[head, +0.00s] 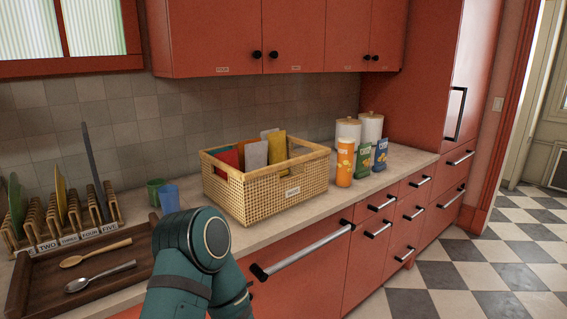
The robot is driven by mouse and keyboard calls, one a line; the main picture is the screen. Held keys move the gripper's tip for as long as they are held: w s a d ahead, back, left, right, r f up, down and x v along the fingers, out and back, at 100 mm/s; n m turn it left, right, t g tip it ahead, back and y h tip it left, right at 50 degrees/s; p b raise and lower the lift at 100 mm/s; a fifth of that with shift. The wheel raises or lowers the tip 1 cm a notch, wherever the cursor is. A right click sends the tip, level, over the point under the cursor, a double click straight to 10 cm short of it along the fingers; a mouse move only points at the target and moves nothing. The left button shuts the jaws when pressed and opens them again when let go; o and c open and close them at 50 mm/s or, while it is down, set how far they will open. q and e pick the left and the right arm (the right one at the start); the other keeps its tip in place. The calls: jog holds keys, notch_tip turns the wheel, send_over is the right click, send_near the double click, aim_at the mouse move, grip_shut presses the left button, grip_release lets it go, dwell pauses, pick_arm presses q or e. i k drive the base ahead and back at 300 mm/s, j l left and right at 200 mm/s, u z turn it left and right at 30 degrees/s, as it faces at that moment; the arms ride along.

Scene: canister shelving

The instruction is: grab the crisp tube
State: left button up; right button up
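The crisp tube (345,163) is an orange cylinder with a pale top and a printed label. It stands upright on the counter, just right of the wicker basket and left of a green packet. A teal arm link of mine fills the bottom middle of the head view, in front of the counter and left of the tube. Neither of my grippers shows in this view.
A wicker basket (285,195) holds several coloured packets. Green (363,161) and blue (380,156) packets stand right of the tube, with white canisters (371,128) behind. Cupboards overhang the counter.

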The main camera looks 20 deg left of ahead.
aim_at(346, 144)
jog(key=u, duration=0.3)
jog(key=i+l+u, duration=0.15)
jog(key=i+l, duration=0.45)
jog(key=i+l+u, duration=0.15)
jog(key=i+l, duration=0.5)
jog(key=i+l+u, duration=0.2)
jog(key=i+l, duration=0.45)
jog(key=l, duration=0.1)
